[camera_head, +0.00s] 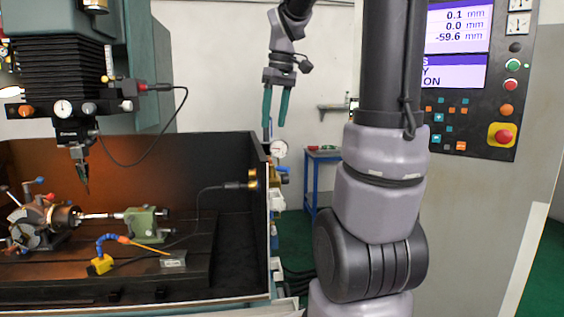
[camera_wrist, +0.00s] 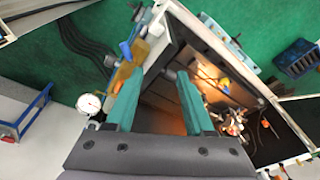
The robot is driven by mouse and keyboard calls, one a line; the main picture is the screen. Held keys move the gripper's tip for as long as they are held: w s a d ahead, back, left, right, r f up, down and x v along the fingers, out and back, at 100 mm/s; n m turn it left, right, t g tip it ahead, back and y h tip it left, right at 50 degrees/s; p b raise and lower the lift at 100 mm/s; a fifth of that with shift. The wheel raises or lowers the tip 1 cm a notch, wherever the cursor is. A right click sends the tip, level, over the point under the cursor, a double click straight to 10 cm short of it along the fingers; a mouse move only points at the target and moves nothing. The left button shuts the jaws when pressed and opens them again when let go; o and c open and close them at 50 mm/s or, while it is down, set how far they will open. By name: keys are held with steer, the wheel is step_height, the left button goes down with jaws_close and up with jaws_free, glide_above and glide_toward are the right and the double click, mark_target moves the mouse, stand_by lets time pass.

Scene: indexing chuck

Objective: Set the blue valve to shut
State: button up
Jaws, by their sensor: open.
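The blue valve handle (camera_wrist: 126,50) shows in the wrist view on a fitting at the outside of the machine enclosure, beside a yellowish part and a round white gauge. Its exact setting is hard to tell at this size. In the head view the gauge (camera_head: 279,149) is at the enclosure's right wall, just below my gripper; the valve is hard to make out there. My gripper (camera_head: 275,121) hangs pointing down with its two green fingers apart and empty. In the wrist view my gripper (camera_wrist: 160,74) has the blue handle beyond and left of its left fingertip, apart from it.
The machine enclosure (camera_head: 232,155) holds an indexing chuck (camera_head: 40,222), a green tailstock (camera_head: 146,226) and a hose on a yellow base (camera_head: 101,265). A blue table (camera_head: 322,156) stands behind. A control panel (camera_head: 470,90) is at right. Green floor lies beside the enclosure.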

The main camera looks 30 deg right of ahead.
steer(key=w+d+f+n+g, duration=0.3)
steer(key=w+d+f+n, duration=0.1)
steer(key=w+d, duration=0.4)
steer(key=shift+y, duration=0.4)
steer(key=f, duration=0.3)
steer(key=s+a+f, duration=0.1)
steer(key=f, duration=0.3)
steer(key=a+f, duration=0.1)
steer(key=f, duration=0.2)
steer(key=shift+s+a+f, duration=0.1)
steer(key=shift+s+f, duration=0.05)
steer(key=shift+s, duration=0.1)
jaws_close()
